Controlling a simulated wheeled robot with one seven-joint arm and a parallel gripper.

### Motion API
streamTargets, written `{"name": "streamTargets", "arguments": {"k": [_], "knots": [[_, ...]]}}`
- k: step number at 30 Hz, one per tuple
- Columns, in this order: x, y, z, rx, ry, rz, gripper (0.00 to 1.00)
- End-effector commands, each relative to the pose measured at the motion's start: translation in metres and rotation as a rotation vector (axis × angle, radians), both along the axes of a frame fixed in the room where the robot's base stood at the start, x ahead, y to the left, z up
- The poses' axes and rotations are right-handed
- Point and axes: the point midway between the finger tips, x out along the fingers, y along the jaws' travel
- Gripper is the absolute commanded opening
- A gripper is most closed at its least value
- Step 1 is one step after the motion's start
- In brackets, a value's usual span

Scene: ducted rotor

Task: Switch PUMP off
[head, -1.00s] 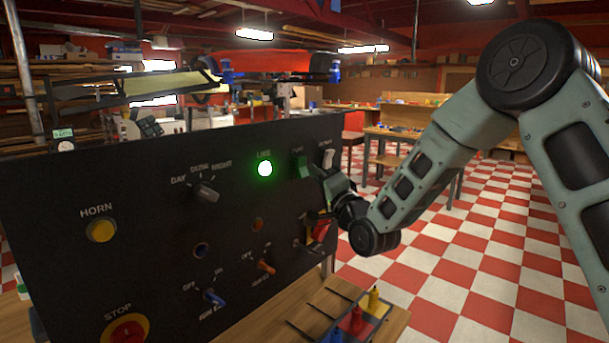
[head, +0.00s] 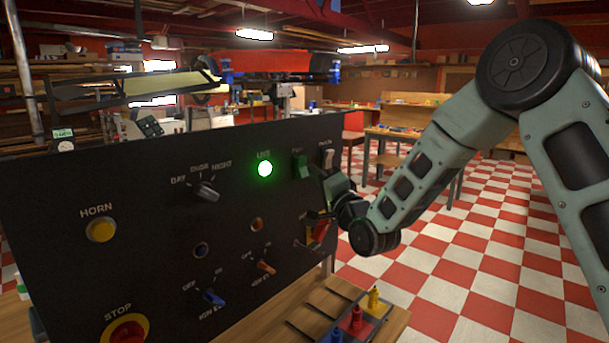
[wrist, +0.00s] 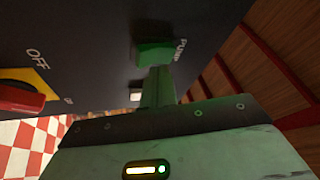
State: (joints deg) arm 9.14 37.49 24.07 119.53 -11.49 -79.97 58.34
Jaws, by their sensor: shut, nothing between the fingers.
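The PUMP switch is a green rocker (head: 300,166) on the upper right of the black control panel (head: 150,245). In the wrist view the green rocker (wrist: 155,53) sits straight ahead with its PUMP label beside it. My gripper (wrist: 158,75) is shut and empty, its fingertips right at the near edge of the rocker; I cannot tell whether they touch it. In the head view my gripper (head: 322,182) is at the panel's right side, just below and right of the rocker, partly hidden by the wrist.
A white rocker (head: 328,158) is right of the PUMP switch. A red handle on a yellow plate (wrist: 25,88) is below. A green LIVE lamp (head: 265,169) glows. A tray with coloured pieces (head: 352,318) stands in front of the panel.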

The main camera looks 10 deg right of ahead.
Motion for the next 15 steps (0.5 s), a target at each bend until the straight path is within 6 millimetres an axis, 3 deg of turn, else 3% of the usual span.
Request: {"name": "streamTargets", "arguments": {"k": [15], "knots": [[0.0055,0.0046,-0.0046,0.0,-0.001,0.001,0.0]]}}
